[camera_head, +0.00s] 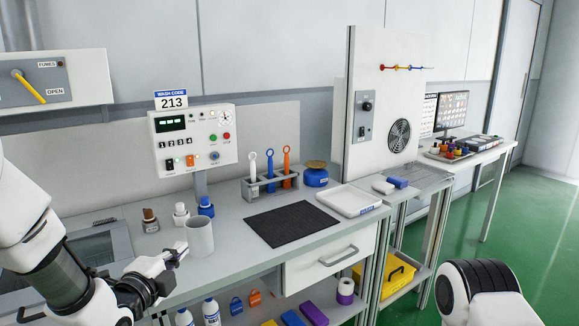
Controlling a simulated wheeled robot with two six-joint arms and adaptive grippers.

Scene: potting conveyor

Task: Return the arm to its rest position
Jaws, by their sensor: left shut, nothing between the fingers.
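My left arm comes in from the left edge and reaches low over the front of the bench. My left gripper (172,257) is shut and empty, its fingertips just left of a grey cup (200,239). I cannot tell whether the tips touch the cup. The cup stands upright on the bench (232,256). A white and black part of my right arm shows at the bottom right; its gripper is out of view.
Small bottles, including a blue one (206,207), stand behind the cup. A control panel (193,138) rises behind them. A tool rack (270,187), black mat (292,224) and white tray (348,201) lie to the right. Green floor (545,235) is clear at far right.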

